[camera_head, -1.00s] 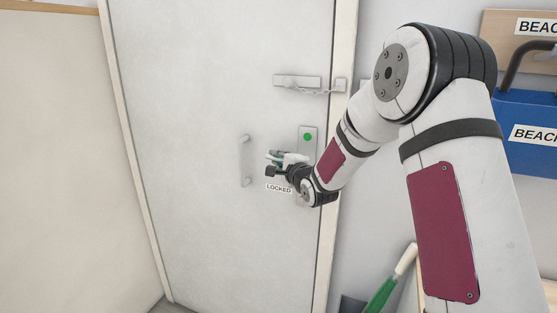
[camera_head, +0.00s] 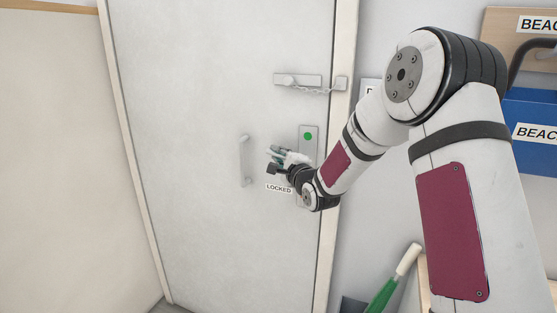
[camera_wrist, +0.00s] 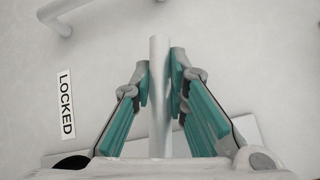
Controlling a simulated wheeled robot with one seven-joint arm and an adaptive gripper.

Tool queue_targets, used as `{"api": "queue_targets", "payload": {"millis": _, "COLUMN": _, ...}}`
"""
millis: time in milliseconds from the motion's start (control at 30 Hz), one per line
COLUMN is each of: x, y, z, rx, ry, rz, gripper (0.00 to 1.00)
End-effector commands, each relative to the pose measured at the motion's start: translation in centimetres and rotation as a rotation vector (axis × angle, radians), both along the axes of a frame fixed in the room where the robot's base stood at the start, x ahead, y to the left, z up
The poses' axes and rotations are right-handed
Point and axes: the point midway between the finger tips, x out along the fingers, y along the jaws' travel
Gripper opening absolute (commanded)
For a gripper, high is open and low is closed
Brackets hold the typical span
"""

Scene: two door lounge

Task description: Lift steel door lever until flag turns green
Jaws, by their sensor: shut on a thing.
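The steel door lever (camera_wrist: 159,92) shows as a pale bar between the teal-padded fingers of my gripper (camera_wrist: 160,75) in the wrist view. My gripper is shut on it. In the head view my gripper (camera_head: 274,160) is at the door, over the lever plate (camera_head: 308,138), and hides most of the lever. The flag (camera_head: 308,136) on the plate is green. The white door (camera_head: 200,90) looks shut in its frame.
A LOCKED label (camera_head: 279,189) is below my gripper. A vertical pull handle (camera_head: 245,160) stands to its left. A chain latch (camera_head: 298,82) spans door and frame above. A blue box (camera_head: 530,110) and a green-and-white object (camera_head: 392,280) are at the right.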

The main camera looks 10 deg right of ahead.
Motion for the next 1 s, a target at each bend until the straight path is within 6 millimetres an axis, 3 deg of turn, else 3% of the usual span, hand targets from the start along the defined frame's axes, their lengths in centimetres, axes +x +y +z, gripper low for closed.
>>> {"api": "queue_targets", "payload": {"millis": 500, "x": -0.4, "y": -0.8, "z": 2.1, "rx": 0.249, "ry": -0.185, "rz": -0.002, "gripper": 0.00}}
{"api": "queue_targets", "payload": {"millis": 1000, "x": -0.6, "y": -0.9, "z": 2.7, "rx": 0.295, "ry": -0.221, "rz": -0.001, "gripper": 0.00}}
